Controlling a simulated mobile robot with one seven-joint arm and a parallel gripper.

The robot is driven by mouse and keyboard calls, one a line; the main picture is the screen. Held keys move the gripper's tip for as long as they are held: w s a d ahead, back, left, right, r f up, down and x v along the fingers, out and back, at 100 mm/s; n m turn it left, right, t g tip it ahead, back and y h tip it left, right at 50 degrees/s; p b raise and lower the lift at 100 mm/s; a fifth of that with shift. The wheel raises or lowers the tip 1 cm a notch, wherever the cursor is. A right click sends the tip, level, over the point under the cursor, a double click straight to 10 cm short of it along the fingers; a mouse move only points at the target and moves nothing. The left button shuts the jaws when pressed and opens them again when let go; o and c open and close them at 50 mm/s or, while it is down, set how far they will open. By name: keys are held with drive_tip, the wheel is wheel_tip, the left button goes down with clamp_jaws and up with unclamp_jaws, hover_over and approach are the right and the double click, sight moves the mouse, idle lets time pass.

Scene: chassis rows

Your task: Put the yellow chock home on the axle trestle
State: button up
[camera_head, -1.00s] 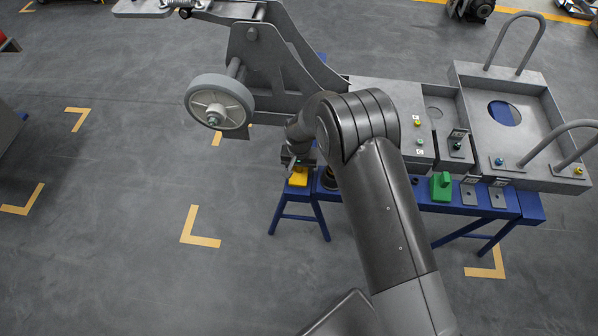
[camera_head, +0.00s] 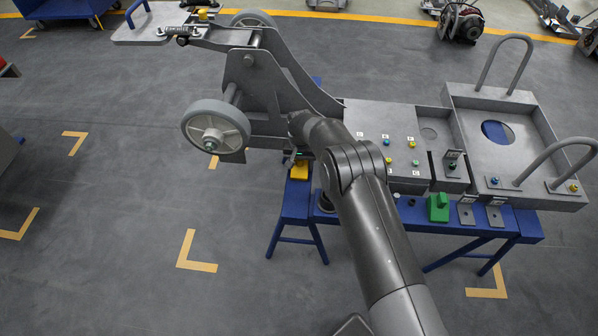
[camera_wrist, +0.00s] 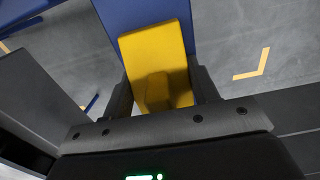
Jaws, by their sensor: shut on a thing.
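The yellow chock (camera_head: 299,170) is at the left end of the blue axle trestle (camera_head: 296,204), under the grey chassis frame. In the wrist view the yellow chock (camera_wrist: 157,50) fills the space between the two dark fingers of my gripper (camera_wrist: 160,97), which is shut on it. The blue trestle top (camera_wrist: 140,12) shows behind and beside the chock in that view. Whether the chock rests fully on the trestle is hard to tell. In the head view my arm hides most of my gripper (camera_head: 298,158).
A grey wheel (camera_head: 216,127) and side plates of the chassis stand close to the left and above. A green block (camera_head: 438,207) and small grey brackets (camera_head: 466,213) sit along the trestle to the right. The floor at left front is clear.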

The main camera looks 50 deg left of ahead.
drive_tip(key=shift+w+a, duration=1.7)
drive_tip(key=shift+w, duration=0.05)
drive_tip(key=o, duration=1.2)
wheel_tip(320, 180, up, 11)
drive_tip(key=shift+f, duration=0.15)
